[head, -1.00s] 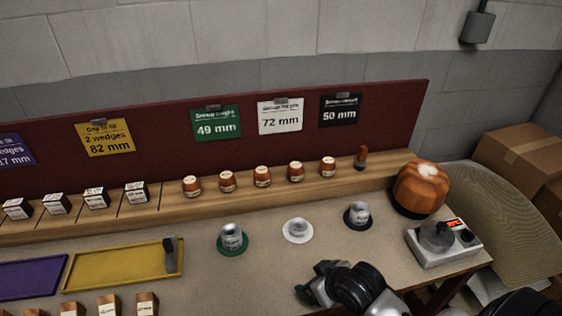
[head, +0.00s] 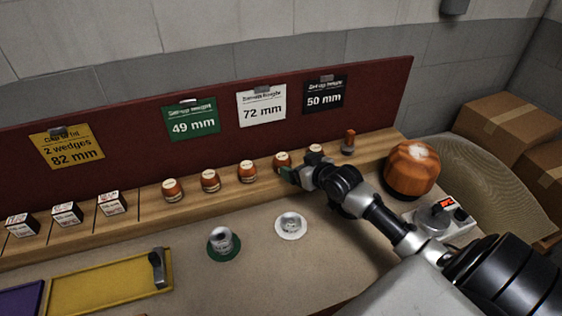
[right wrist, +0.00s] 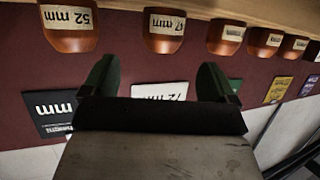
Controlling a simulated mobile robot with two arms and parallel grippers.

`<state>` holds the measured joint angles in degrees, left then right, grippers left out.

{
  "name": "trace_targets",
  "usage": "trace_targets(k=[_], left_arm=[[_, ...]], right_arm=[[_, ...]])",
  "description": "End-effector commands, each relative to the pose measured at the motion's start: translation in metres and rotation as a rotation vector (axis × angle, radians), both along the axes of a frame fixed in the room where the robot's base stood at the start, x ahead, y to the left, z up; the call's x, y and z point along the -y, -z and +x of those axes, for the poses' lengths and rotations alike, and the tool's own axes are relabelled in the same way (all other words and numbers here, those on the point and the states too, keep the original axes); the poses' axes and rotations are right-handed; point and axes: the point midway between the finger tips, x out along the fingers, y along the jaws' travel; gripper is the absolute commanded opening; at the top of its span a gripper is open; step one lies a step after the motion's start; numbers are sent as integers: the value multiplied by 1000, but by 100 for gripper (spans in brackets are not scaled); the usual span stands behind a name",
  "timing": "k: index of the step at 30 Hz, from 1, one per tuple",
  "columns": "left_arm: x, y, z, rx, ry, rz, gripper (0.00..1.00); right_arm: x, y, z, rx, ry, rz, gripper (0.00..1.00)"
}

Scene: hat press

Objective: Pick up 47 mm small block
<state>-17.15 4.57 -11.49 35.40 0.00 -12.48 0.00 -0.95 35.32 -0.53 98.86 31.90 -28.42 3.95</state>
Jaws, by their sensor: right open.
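The small block (right wrist: 163,30) is a brown rounded block with a pale label that seems to read 47 mm, its first digit unclear. In the head view it appears to be the block (head: 282,159) second from the right in the row on the wooden ledge. My right gripper (head: 293,176) is at the ledge, just in front of and right of it. In the right wrist view its green fingers (right wrist: 158,80) are spread apart with nothing between them, and the block lies ahead, roughly between their lines. My left gripper is out of view.
A similar 52 mm block (right wrist: 68,28) stands beside it, with several others (head: 247,171) along the ledge (head: 145,208). The red backboard (head: 380,100) rises close behind. A white disc (head: 291,226) and green disc (head: 222,245) lie on the table in front.

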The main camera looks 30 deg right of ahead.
Motion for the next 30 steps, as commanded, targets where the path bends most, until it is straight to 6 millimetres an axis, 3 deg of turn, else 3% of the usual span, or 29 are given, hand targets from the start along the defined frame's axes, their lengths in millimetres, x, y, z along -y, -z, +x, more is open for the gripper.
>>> trace_targets(k=[19, 30], left_arm=[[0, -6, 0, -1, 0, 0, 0], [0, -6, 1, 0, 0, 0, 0]], right_arm=[[-8, 28, 63, -1, 0, 0, 88], [-8, 32, 70, -2, 0, -1, 88]])
